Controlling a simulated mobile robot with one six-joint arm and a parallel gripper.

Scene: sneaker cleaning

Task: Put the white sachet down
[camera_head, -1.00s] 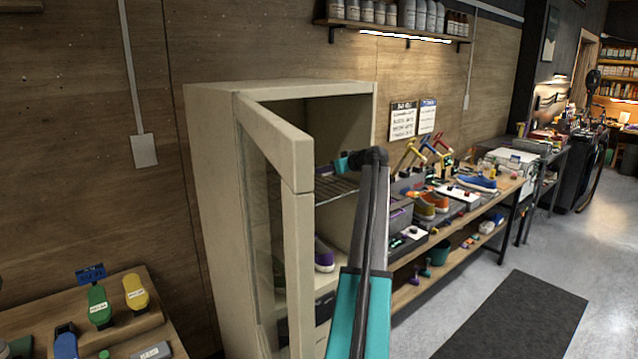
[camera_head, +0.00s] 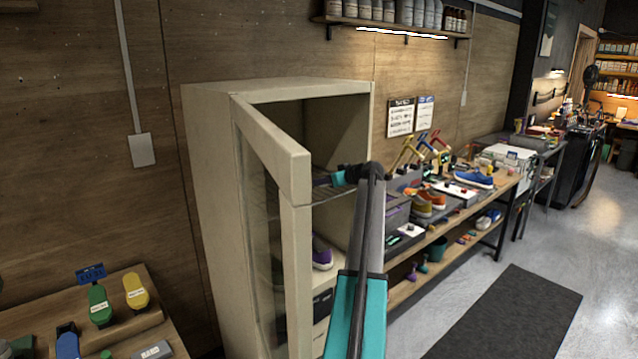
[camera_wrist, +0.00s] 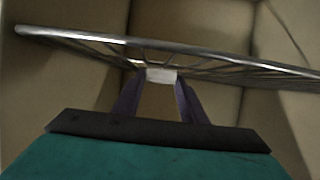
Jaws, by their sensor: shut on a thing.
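The white sachet (camera_wrist: 161,75) shows in the wrist view as a small pale piece between the tips of my gripper (camera_wrist: 158,84). My gripper is shut on it, at the height of the wire shelf (camera_wrist: 70,37) inside the cabinet. Whether the sachet touches the shelf, I cannot tell. In the head view my gripper (camera_head: 328,179) reaches into the open cabinet (camera_head: 206,190) from the right. The sachet cannot be made out there, and the cabinet door (camera_head: 296,240) hides part of the inside.
The cabinet door stands open close to the left of my arm. A sneaker (camera_head: 321,253) sits lower in the cabinet. A workbench (camera_head: 470,207) with shoes and tools runs along the wall to the right. A dark mat (camera_head: 508,315) lies on the open floor.

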